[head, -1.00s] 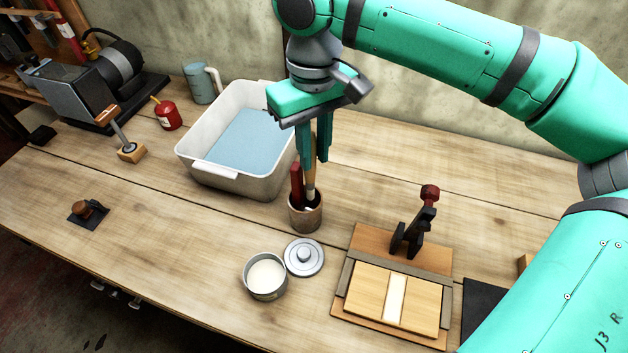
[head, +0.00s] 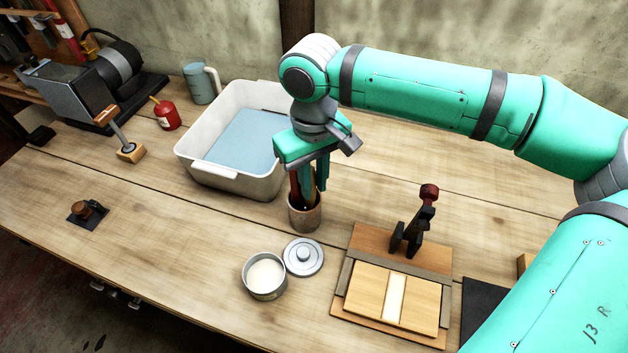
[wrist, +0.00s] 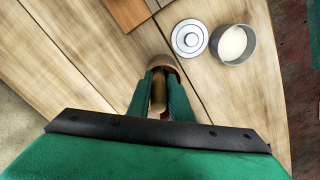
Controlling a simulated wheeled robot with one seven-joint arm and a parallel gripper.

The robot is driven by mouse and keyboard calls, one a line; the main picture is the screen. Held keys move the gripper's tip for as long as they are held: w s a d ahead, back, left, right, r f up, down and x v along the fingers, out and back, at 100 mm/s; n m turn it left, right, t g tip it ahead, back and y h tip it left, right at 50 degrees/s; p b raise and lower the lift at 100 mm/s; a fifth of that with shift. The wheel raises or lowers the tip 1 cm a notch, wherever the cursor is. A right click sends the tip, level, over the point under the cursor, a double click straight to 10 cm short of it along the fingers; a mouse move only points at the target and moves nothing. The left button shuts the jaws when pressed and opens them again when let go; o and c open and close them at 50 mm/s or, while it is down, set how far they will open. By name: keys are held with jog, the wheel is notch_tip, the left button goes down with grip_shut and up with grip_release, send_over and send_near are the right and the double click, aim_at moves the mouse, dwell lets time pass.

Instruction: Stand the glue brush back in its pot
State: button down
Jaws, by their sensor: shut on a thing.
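The brush (head: 312,198) has a pale wooden handle, and my gripper (head: 315,186) is shut on it. It stands roughly upright, with its lower end inside a brown cylindrical pot (head: 305,217). In the wrist view the handle (wrist: 158,95) shows between the fingers, right over the pot (wrist: 163,63). The fingertips are close to the pot's rim. I cannot tell whether the brush touches the bottom. A round tin of white glue (head: 265,277) stands open in front, its lid (head: 304,257) lying beside it.
A red-handled tool (head: 294,190) shares the brown pot. A white tub with blue liquid (head: 190,175) stands close behind left. A wooden jig with a dark clamp (head: 350,270) lies to the right. The bench front left is mostly clear.

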jog(key=shift+f, duration=0.1)
jog(key=c, duration=1.6)
grip_release()
notch_tip(320, 180, up, 12)
jog(key=shift+r, duration=0.15)
jog(key=shift+w+a, duration=0.1)
